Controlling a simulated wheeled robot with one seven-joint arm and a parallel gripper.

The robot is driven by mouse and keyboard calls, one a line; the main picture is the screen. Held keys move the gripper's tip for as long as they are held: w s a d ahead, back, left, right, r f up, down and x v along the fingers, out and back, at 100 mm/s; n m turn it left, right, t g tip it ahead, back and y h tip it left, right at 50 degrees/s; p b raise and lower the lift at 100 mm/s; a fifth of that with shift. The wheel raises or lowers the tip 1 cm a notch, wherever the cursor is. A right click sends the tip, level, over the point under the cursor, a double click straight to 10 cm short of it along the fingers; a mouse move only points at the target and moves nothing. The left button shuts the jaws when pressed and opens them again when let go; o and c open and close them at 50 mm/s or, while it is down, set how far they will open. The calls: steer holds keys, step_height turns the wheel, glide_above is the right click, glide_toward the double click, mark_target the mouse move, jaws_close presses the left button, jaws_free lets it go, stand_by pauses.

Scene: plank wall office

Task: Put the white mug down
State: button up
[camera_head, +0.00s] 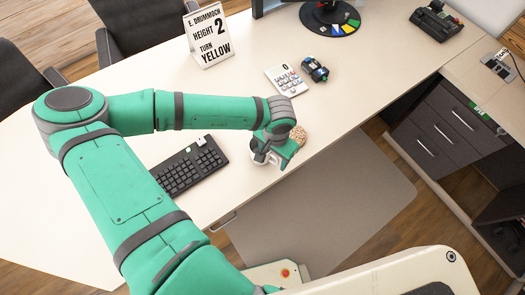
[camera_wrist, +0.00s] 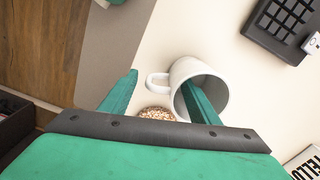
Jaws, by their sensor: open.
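The white mug (camera_wrist: 187,72) shows in the wrist view, with its handle to the left and its open mouth toward the lower right. My gripper (camera_wrist: 161,78) is open. Its right finger reaches into the mug's mouth, and its left finger is outside, beyond the handle. The handle lies between the fingers; I cannot see contact. In the head view the mug (camera_head: 259,156) is mostly hidden behind my gripper (camera_head: 276,150), near the desk's front edge. I cannot tell whether its base rests fully on the desk.
A speckled brown round thing (camera_wrist: 156,113) is close beside the mug; it also shows in the head view (camera_head: 299,134). A black keyboard (camera_head: 190,168) lies left on the desk (camera_head: 110,115). A calculator (camera_head: 287,80) and a sign (camera_head: 208,36) stand farther back.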

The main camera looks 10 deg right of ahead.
steer(key=shift+f, duration=0.55)
jaws_close()
steer(key=shift+r, duration=0.1)
